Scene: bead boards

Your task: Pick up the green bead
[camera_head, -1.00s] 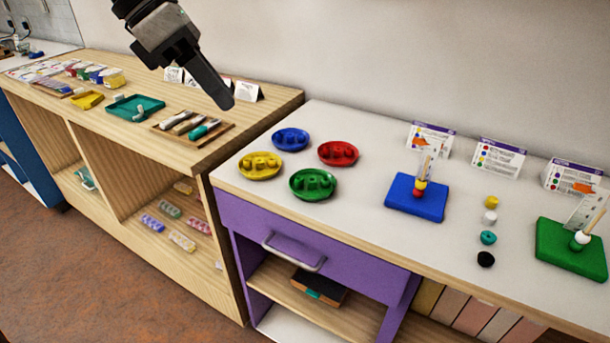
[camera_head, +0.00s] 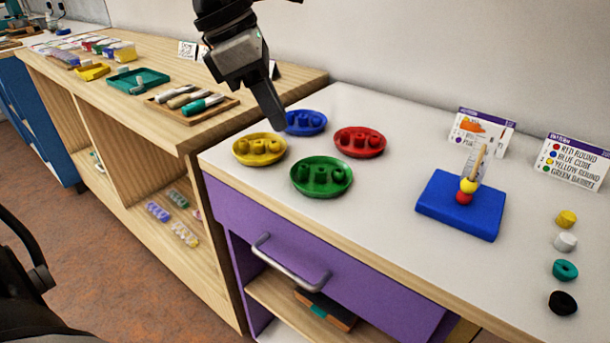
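The green dish (camera_head: 322,190) holds several green beads (camera_head: 320,176) and sits on the white tabletop, front-most of the dishes. A loose teal-green bead (camera_head: 565,270) lies in the column of loose beads at the right. My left gripper (camera_head: 277,118) hangs above the dishes, near the blue and yellow ones, pointing down. Its fingers overlap from this angle, so I cannot see whether there is a gap between them. No bead shows at its tip. My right gripper is not in view.
Around the green dish stand a yellow dish (camera_head: 259,160), a blue dish (camera_head: 323,124) and a red dish (camera_head: 360,155). A blue board (camera_head: 440,196) carries a peg with red and yellow beads. Pattern cards (camera_head: 570,165) stand at the back.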

